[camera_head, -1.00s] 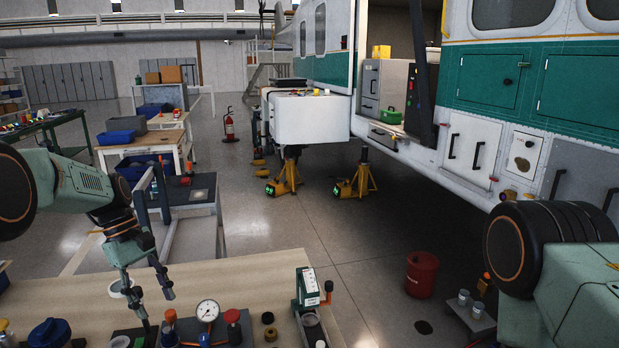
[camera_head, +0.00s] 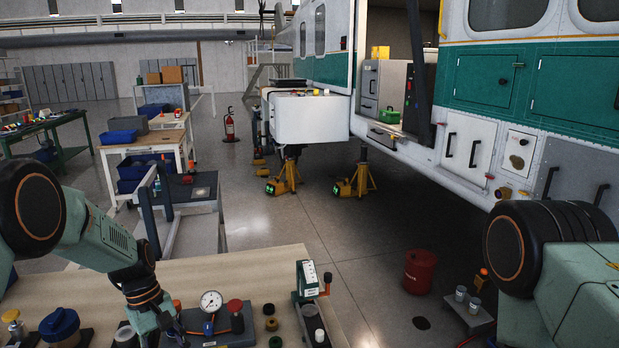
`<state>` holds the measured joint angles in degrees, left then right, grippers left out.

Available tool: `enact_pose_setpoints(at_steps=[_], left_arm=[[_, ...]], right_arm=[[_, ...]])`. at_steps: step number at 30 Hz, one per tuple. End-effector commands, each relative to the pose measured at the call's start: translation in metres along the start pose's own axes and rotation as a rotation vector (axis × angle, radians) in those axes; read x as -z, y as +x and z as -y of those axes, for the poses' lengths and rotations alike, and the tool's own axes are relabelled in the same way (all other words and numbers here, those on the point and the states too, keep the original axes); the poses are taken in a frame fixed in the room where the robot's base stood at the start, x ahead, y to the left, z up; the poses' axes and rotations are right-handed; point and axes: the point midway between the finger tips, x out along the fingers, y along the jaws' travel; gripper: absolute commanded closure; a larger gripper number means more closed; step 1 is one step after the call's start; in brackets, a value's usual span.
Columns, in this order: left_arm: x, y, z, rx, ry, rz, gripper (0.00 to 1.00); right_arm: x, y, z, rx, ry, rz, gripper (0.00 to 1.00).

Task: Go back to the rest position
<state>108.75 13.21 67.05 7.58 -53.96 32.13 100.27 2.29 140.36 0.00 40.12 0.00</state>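My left gripper (camera_head: 165,328) is low over the wooden workbench (camera_head: 230,275), at the bottom edge of the view, left of a pressure gauge (camera_head: 211,301). Its fingers are partly cut off and overlap the dark items behind them, so whether it is open or shut cannot be told. No held object can be made out. The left arm reaches in from the left. On the right only the upper part of my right arm shows; its gripper is out of view.
The bench holds a blue-lidded jar (camera_head: 60,328), a white-and-green box (camera_head: 307,279) and several small parts. A red bucket (camera_head: 420,271) and a small tray with cups (camera_head: 468,312) stand on the floor at right. Floor between is clear.

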Motion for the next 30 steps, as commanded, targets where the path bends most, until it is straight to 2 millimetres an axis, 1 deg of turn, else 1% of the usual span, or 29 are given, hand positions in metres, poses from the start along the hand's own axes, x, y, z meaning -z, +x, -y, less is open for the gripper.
enact_pose_setpoints(at_steps=[1,2,3,5,6,8,9,11,12,14,15,18,21,26,30], left_arm=[[-0.009,0.022,0.009,0.015,0.028,-0.008,0.51],[-0.013,0.035,0.014,0.022,0.049,-0.017,0.51],[-0.021,0.052,0.022,0.031,0.078,-0.031,0.51],[-0.032,0.077,0.036,0.044,0.128,-0.054,0.51],[-0.041,0.092,0.046,0.053,0.163,-0.069,0.51],[-0.055,0.114,0.062,0.065,0.218,-0.092,0.51],[-0.065,0.126,0.073,0.073,0.254,-0.105,0.51],[-0.081,0.143,0.090,0.084,0.310,-0.125,0.51],[-0.093,0.152,0.102,0.091,0.349,-0.138,0.51],[-0.111,0.164,0.120,0.100,0.408,-0.156,0.51],[-0.123,0.171,0.133,0.106,0.447,-0.166,0.51],[-0.152,0.180,0.161,0.117,0.543,-0.191,0.51],[-0.178,0.182,0.184,0.123,0.624,-0.210,0.51],[-0.211,0.178,0.212,0.126,0.727,-0.233,0.51],[-0.237,0.169,0.233,0.126,0.807,-0.246,0.51]], right_arm=[[0.000,0.000,0.000,0.000,0.000,0.000,0.60],[0.000,0.000,0.000,0.000,0.000,0.000,0.60],[0.000,0.000,0.000,0.000,0.000,0.000,0.60],[0.000,0.000,0.000,0.000,0.000,0.000,0.60],[0.000,0.000,0.000,0.000,0.000,0.000,0.60],[0.000,0.000,0.000,0.000,0.000,0.000,0.60],[0.000,0.000,0.000,0.000,0.000,0.000,0.60],[0.000,0.000,0.000,0.000,0.000,0.000,0.60],[0.000,0.000,0.000,0.000,0.000,0.000,0.60],[0.000,0.000,0.000,0.000,0.000,0.000,0.60],[0.000,0.000,0.000,0.000,0.000,0.000,0.60],[0.000,0.000,0.000,0.000,0.000,0.000,0.60],[0.000,0.000,0.000,0.000,0.000,0.001,0.60],[0.000,0.000,0.000,0.000,0.000,0.001,0.60],[0.000,0.000,0.000,0.000,0.000,0.000,0.60]])
